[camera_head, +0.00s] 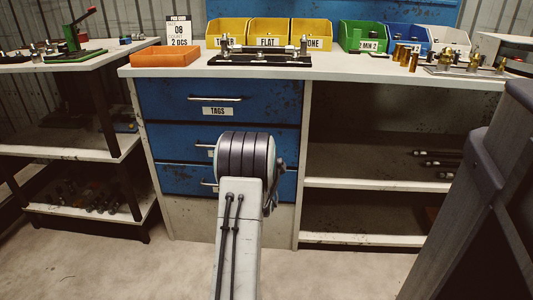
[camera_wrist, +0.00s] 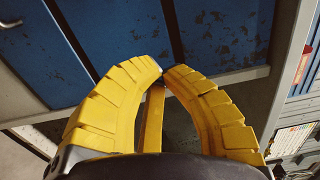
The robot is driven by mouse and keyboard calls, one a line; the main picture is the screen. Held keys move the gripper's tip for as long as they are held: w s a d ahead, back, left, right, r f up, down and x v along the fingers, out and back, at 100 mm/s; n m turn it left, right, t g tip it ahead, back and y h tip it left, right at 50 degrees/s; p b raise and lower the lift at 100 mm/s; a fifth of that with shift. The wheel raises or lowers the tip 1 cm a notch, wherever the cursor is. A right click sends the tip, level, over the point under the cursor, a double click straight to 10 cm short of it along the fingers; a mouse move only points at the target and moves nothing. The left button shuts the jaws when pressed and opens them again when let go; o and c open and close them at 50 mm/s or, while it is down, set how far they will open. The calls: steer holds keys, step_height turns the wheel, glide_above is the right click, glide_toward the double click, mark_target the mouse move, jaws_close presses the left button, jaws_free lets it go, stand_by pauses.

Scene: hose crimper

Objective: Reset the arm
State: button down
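My gripper (camera_wrist: 163,72) shows in the wrist view with two curved yellow ribbed fingers. Their tips meet or nearly meet, and I see no object held at the tips. A narrow yellow strip shows in the gap between the fingers; I cannot tell what it is. Blue drawer fronts (camera_wrist: 125,40) lie beyond the fingertips. In the head view my arm rises from the bottom centre to a dark ribbed joint in front of the blue drawers (camera_head: 170,102). My gripper is hidden in the head view.
The workbench (camera_head: 145,71) carries an orange tray (camera_head: 166,57), yellow bins (camera_head: 268,33), a green bin (camera_head: 362,36) and a black fixture (camera_head: 260,59). A side bench (camera_head: 60,66) with a green press (camera_head: 75,45) stands left. Open shelves (camera_head: 360,185) are right. The floor in front is clear.

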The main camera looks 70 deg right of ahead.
steer(key=shift+s+a, duration=0.15)
steer(key=shift+a, duration=0.3)
